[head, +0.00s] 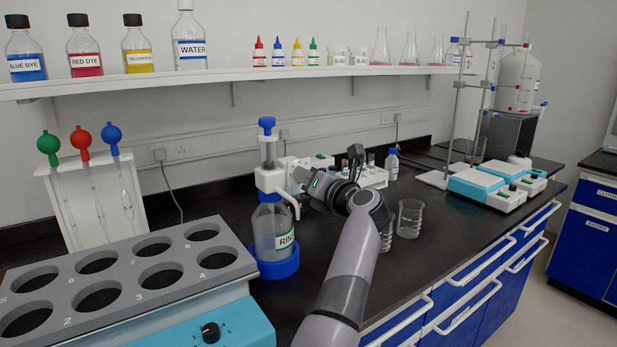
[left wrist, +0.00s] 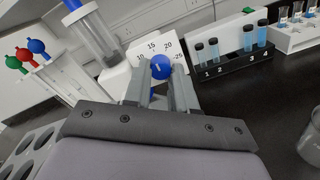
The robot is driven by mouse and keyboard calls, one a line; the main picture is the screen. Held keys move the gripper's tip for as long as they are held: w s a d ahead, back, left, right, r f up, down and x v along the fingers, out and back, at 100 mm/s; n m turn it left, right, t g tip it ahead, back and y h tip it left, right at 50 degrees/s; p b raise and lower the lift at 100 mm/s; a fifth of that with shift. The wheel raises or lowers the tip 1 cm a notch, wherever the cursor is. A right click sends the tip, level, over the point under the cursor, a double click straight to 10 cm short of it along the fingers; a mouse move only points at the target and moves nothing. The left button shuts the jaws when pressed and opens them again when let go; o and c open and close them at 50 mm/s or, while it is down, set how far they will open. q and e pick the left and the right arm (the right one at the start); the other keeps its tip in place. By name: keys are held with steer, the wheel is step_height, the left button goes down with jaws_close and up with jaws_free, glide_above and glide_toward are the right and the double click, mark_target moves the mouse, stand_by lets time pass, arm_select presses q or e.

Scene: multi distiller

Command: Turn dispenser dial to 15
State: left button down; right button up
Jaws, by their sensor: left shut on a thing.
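The dispenser is a bottle (head: 268,228) with a white head and blue top, standing in a blue base. In the left wrist view, its white scale plate (left wrist: 125,72) shows the numbers 10, 15, 20 and 25 around a round blue dial (left wrist: 161,67). My left gripper (head: 304,175) is at the right side of the dispenser head. In the left wrist view, its fingers lie on both sides of the dial and are shut on it. The dial's exact setting is too small to read. In the head view, the gripper hides the dial. My right gripper is not in view.
A grey rack (head: 125,272) with numbered holes stands at front left. A pipette stand (head: 97,200) is behind it. Glass beakers (head: 410,218) stand right of my arm. A rack of numbered vials (left wrist: 235,65) is close beyond the gripper. A shelf (head: 230,82) runs above.

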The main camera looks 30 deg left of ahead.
arm_select(q)
steer(key=c, duration=0.9)
jaws_free()
steer(key=shift+r, duration=0.1)
step_height(320, 180, up, 20)
steer(key=shift+f, duration=0.1)
